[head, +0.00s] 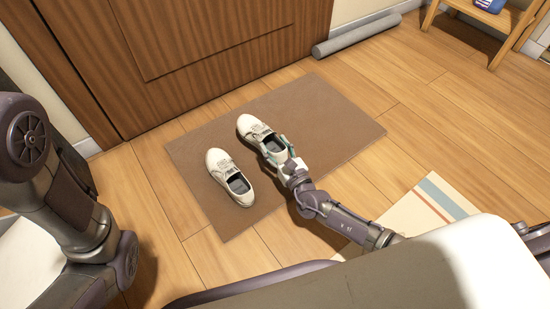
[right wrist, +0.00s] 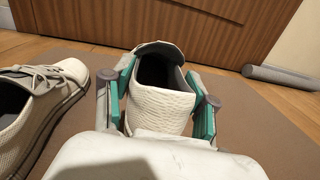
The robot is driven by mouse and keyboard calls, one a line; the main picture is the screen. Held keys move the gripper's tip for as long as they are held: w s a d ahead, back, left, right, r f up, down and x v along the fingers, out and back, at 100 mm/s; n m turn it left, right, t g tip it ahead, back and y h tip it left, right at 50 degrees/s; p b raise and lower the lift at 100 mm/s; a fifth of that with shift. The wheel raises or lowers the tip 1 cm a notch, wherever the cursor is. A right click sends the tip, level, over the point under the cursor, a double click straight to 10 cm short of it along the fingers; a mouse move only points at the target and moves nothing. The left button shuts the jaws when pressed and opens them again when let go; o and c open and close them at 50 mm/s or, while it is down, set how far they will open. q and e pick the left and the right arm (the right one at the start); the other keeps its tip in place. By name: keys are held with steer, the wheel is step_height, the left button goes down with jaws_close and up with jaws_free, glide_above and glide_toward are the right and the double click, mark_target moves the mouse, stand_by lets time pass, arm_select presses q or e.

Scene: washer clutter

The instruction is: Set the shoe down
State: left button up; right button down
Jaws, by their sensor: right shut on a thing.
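A white shoe (head: 254,130) is at the middle of the brown doormat (head: 334,113), toe toward the door. My right gripper (head: 276,151) is shut on its heel end. In the right wrist view the green-lined fingers clasp both sides of the heel of this shoe (right wrist: 160,106). The shoe looks level and on or just above the mat; I cannot tell if its sole touches. A second white shoe (head: 222,169) sits on the mat to its left, apart from it, and shows at the left of the right wrist view (right wrist: 44,100). My left gripper is out of view.
A wooden door (head: 190,45) stands behind the mat. A grey roll (head: 357,34) lies along the wall at the back right. A wooden stool (head: 497,20) is at the top right. A striped cream mat (head: 408,213) lies at the lower right. The doormat's right part is clear.

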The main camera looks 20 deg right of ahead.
mark_target(267, 143)
step_height(267, 143, down, 4)
steer(key=b, duration=0.3)
steer(key=shift+f, duration=0.1)
steer(key=shift+r, duration=0.2)
steer(key=shift+f, duration=0.15)
steer(key=shift+c, duration=1.6)
jaws_free()
steer(key=shift+f, duration=0.1)
